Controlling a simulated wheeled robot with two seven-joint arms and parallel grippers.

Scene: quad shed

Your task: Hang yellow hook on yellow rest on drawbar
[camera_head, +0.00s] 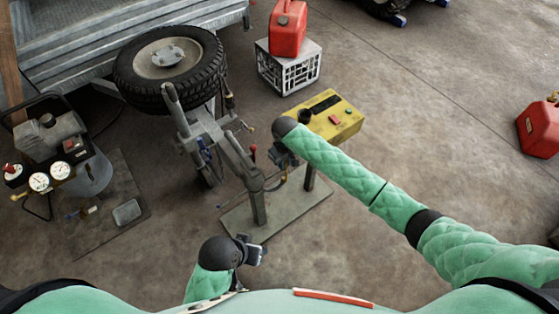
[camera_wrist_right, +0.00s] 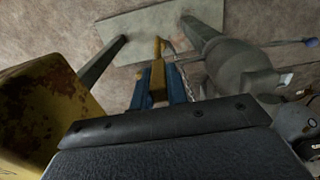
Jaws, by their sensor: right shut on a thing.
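My right gripper (camera_head: 283,158) is low beside the metal stand, partly hidden behind its own wrist in the head view. In the right wrist view its blue fingers (camera_wrist_right: 158,88) are shut on a narrow yellow piece, which looks like the yellow hook (camera_wrist_right: 157,55). The hook's full shape is hidden. The grey drawbar (camera_head: 222,140) runs from the trailer's tyre toward the stand. I cannot make out the yellow rest on it. My left gripper (camera_head: 254,251) is near my body at the bottom of the head view, apart from these things; its opening is unclear.
The stand's base plate (camera_head: 300,210) lies on the concrete floor. A worn yellow box (camera_head: 338,118) is beside my right wrist. A red can (camera_head: 288,28) sits on a white crate (camera_head: 289,70). A compressor with gauges (camera_head: 50,150) stands left.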

